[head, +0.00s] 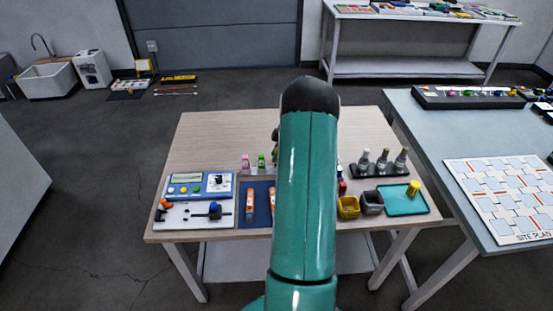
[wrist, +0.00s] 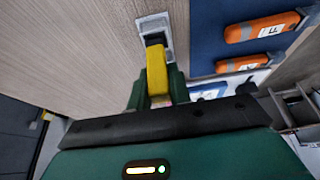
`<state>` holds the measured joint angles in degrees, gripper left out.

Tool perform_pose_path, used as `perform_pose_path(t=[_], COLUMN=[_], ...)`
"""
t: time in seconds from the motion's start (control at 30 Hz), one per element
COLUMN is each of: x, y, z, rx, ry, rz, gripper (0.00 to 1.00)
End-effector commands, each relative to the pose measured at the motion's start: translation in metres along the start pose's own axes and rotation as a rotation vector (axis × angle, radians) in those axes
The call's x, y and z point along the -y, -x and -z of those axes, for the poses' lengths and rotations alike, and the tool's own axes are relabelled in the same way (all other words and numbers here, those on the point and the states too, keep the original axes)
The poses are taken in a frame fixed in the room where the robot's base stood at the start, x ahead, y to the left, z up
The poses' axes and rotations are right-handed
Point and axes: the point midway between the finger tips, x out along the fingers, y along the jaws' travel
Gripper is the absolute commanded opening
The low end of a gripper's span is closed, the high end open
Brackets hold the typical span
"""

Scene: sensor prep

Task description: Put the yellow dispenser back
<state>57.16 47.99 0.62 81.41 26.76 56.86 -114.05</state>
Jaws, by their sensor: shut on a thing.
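The yellow dispenser (wrist: 156,70) is between the two green fingers of my gripper (wrist: 157,88) in the wrist view, and the gripper is shut on it. Its far end overlaps a pale grey holder with a dark opening (wrist: 153,24) on the wooden table. I cannot tell whether it is inside the holder or just above it. In the head view my teal arm hides the gripper and the yellow dispenser.
A blue mat (wrist: 205,35) with orange tools (wrist: 262,27) lies beside the holder. On the wooden table (head: 215,130) are a yellow bin (head: 348,207), a grey bin (head: 372,203), a teal tray (head: 402,207) and a black bottle rack (head: 379,170). The table's back left is clear.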

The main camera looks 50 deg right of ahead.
Motion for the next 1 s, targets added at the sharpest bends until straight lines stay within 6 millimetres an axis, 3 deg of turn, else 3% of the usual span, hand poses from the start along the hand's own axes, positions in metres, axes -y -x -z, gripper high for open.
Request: perform_pose_path(t=[0.17, 0.5, 0.53, 0.63, 1.0], x=[0.002, 0.002, 0.002, 0.002, 0.001], y=[-0.024, -0.027, -0.027, -0.027, -0.022], z=[-0.009, -0.011, -0.011, -0.011, -0.009], rx=[-0.001, -0.001, -0.001, -0.001, 0.0], ry=[-0.002, -0.002, -0.002, -0.002, -0.001], rz=[0.003, 0.003, 0.003, 0.002, 0.001], gripper=[0.05, 0.05, 0.22, 0.41, 0.42])
